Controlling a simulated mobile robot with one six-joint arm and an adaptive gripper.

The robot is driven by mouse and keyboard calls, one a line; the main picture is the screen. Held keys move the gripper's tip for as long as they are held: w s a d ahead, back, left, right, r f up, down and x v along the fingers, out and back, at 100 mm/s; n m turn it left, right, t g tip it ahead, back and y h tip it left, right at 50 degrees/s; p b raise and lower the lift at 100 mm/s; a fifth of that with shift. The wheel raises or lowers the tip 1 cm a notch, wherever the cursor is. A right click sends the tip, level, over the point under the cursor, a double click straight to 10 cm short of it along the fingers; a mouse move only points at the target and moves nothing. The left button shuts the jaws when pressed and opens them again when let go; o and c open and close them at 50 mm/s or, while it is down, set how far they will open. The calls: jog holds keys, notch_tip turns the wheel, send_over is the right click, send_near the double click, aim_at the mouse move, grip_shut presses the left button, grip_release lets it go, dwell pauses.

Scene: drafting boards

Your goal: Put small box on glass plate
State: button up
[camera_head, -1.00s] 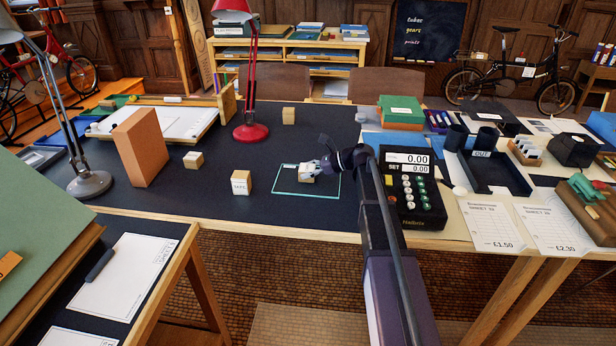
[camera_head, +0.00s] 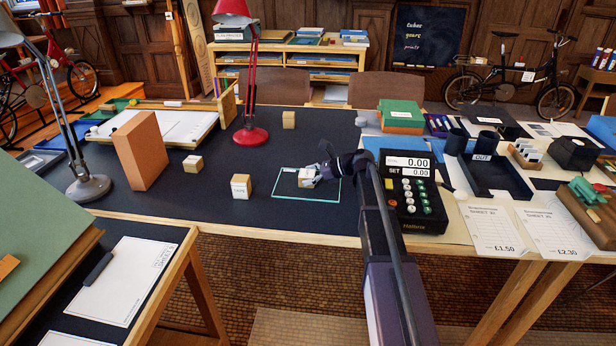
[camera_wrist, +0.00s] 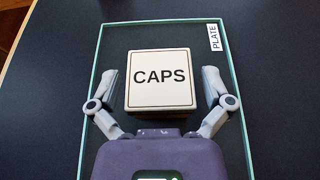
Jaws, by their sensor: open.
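A small pale wooden box with a white top marked CAPS (camera_wrist: 160,95) sits on the glass plate (camera_wrist: 110,150), inside its green-tinted edges. In the head view the small box (camera_head: 303,177) stands on the right half of the glass plate (camera_head: 284,188), on the dark desk. My gripper (camera_wrist: 160,76) is open, with one finger on each side of the box. Narrow gaps show between the box and both fingers. In the head view my gripper (camera_head: 313,177) reaches in from the right and partly covers the box.
A box marked TAPE (camera_head: 241,187) stands left of the plate, with more small wooden boxes (camera_head: 193,162) (camera_head: 289,120) around. A tall orange block (camera_head: 141,150) and a red lamp (camera_head: 250,135) stand behind. A till (camera_head: 412,192) is close on the right.

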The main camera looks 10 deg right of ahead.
jog(key=shift+r, duration=0.15)
jog(key=shift+d+r, duration=0.1)
jog(key=shift+d, duration=0.15)
jog(key=p+v, duration=0.4)
jog(key=v, duration=0.7)
jog(key=shift+s+d+r+p, duration=0.1)
jog(key=shift+s+d+p, duration=0.1)
jog(key=shift+p, duration=0.2)
